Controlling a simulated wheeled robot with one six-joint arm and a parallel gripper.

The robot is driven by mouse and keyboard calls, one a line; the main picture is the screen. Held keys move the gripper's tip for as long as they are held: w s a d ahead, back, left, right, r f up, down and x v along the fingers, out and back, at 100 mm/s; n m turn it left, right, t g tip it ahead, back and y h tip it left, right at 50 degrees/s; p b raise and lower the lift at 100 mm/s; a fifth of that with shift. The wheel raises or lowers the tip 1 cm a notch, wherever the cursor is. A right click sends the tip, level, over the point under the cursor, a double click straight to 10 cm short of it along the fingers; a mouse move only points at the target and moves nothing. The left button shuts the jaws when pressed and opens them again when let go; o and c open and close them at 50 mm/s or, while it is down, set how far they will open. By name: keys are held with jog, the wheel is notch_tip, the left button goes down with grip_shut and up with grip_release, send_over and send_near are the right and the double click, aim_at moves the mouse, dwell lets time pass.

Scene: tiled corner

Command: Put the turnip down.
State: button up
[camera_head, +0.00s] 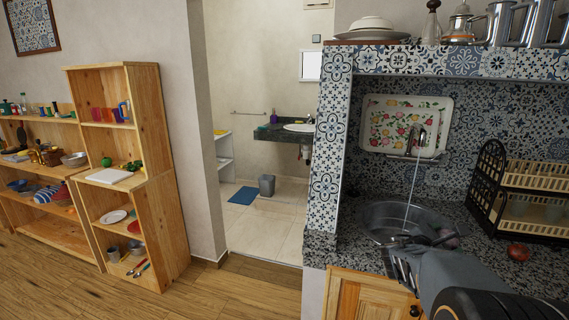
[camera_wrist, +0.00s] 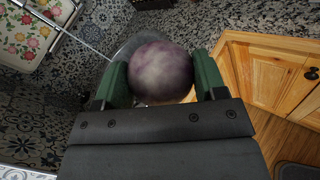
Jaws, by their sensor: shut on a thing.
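The turnip (camera_wrist: 161,72) is round, purple and whitish, and sits between the two green fingers of my gripper (camera_wrist: 162,80) in the wrist view. The fingers are shut on it from both sides. In the head view, my gripper (camera_head: 425,246) is over the front of the round metal sink, and the turnip (camera_head: 448,238) shows only partly at its far side. The sink (camera_head: 378,214) is set in a dark speckled counter. A thin stream of water falls into it from the tap (camera_head: 420,140).
A black dish rack (camera_head: 487,178) with cream trays stands right of the sink. A reddish round thing (camera_head: 518,251) lies on the counter (camera_head: 480,258) before it. A wooden cabinet (camera_head: 372,296) is below. Wooden shelves (camera_head: 140,150) stand at the left, with open floor between.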

jog(key=w+a+f+n+t+y, duration=0.1)
jog(key=a+f+n+t+y, duration=0.2)
jog(key=a, duration=0.6)
jog(key=w+a+f+n+t+y, duration=0.2)
jog(key=a+f+n+t+y, duration=0.1)
jog(key=a+f, duration=0.4)
jog(key=w+a+f+n+t+y, duration=0.2)
jog(key=a+f+n+t+y, duration=0.1)
jog(key=a, duration=0.8)
notch_tip(320, 180, down, 2)
jog(key=shift+a+f+n+y+p, duration=0.25)
jog(key=shift+a+n+y, duration=0.2)
jog(key=shift+y, duration=0.25)
jog(key=shift+r, duration=0.1)
jog(key=shift+d, duration=0.1)
